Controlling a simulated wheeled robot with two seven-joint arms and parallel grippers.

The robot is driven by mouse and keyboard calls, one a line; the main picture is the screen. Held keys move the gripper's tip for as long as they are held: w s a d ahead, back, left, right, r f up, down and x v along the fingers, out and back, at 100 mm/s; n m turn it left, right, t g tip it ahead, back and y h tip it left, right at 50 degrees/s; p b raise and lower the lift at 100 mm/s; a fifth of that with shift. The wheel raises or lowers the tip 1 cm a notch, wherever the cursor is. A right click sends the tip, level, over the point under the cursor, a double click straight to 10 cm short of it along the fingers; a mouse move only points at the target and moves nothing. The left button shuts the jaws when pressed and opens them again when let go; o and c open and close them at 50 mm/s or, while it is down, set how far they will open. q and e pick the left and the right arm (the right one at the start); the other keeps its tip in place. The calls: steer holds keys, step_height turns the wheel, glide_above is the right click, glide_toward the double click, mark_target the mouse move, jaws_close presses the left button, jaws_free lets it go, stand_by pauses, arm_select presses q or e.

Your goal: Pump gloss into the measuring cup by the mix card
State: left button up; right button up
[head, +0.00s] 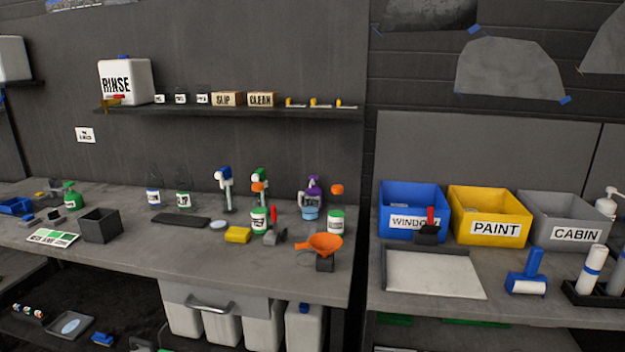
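A white card with green squares (53,238), its print only partly readable as "MIX", lies at the front left of the grey workbench. I cannot make out a measuring cup beside it; an open dark box (100,226) stands just to its right. Small labelled bottles, one green-labelled (259,220) and another (336,221), stand mid-bench, their print too small to read. A white pump bottle (606,204) stands at the right edge, and a purple spray-type bottle (314,188) stands at the back. I cannot tell which holds gloss. Neither of my grippers shows.
WINDOW (400,222), PAINT (495,228) and CABIN (575,233) bins stand on the right bench. A gap separates the benches. The left bench front is mostly clear.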

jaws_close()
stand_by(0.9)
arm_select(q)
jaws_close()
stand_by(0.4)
